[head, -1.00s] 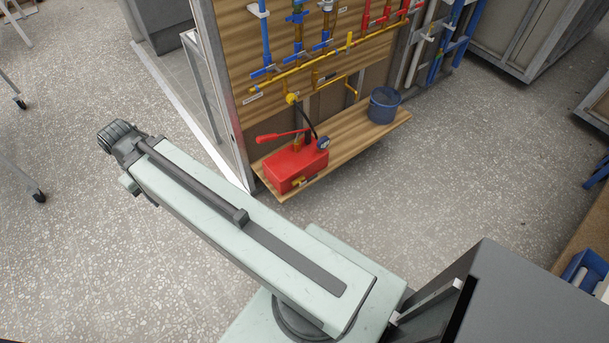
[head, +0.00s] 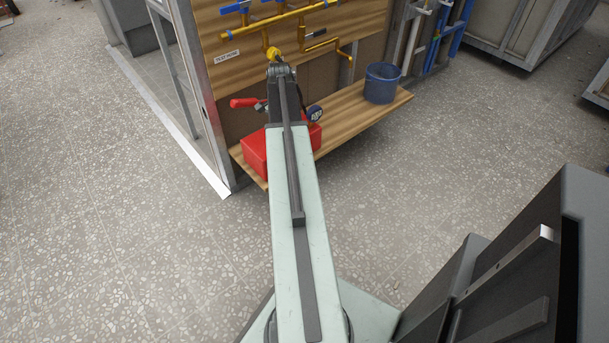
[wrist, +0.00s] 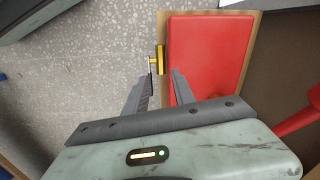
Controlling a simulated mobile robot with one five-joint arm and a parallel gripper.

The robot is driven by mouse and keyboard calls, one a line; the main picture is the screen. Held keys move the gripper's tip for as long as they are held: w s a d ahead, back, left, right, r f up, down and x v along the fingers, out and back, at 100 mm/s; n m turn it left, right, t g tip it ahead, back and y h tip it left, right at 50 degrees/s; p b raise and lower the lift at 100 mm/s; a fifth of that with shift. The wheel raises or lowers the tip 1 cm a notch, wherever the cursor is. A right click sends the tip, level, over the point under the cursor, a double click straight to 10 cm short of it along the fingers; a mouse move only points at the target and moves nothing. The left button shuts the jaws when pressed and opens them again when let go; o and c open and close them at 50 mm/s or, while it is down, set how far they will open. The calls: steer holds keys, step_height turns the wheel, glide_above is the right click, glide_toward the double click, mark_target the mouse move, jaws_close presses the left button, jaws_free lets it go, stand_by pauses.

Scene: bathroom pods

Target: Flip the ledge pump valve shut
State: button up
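The red pump (head: 256,152) stands on the wooden ledge, partly hidden behind my arm in the head view. In the wrist view the pump's red body (wrist: 208,55) fills the area right of centre. The brass valve (wrist: 157,60) sticks out from its left side, with a thin grey part, perhaps its lever, by the left fingertip. My gripper (wrist: 163,80) is open, its fingertips just short of the valve. I cannot tell whether a finger touches it.
The wooden ledge (head: 340,128) carries a blue bucket (head: 381,83) to the right of the pump. The pump's red handle (head: 245,102) sticks out to the left. Yellow pipes (head: 290,20) run on the panel above. The floor in front is clear.

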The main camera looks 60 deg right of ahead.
steer(key=s+d+f+m, duration=0.1)
steer(key=s+d+f, duration=0.1)
steer(key=s+d+f+m+b, duration=0.1)
steer(key=s+d+f, duration=0.1)
steer(key=d, duration=0.1)
steer(key=shift+s+b, duration=0.15)
steer(key=shift+b, duration=0.15)
steer(key=shift+s+d+r, duration=0.2)
steer(key=shift+s+d, duration=0.05)
steer(key=shift+s, duration=0.05)
step_height(320, 180, down, 8)
steer(key=b, duration=0.7)
steer(key=shift+b, duration=0.4)
steer(key=shift+r, duration=0.1)
steer(key=shift+c, duration=0.3)
jaws_close()
steer(key=shift+a, duration=0.1)
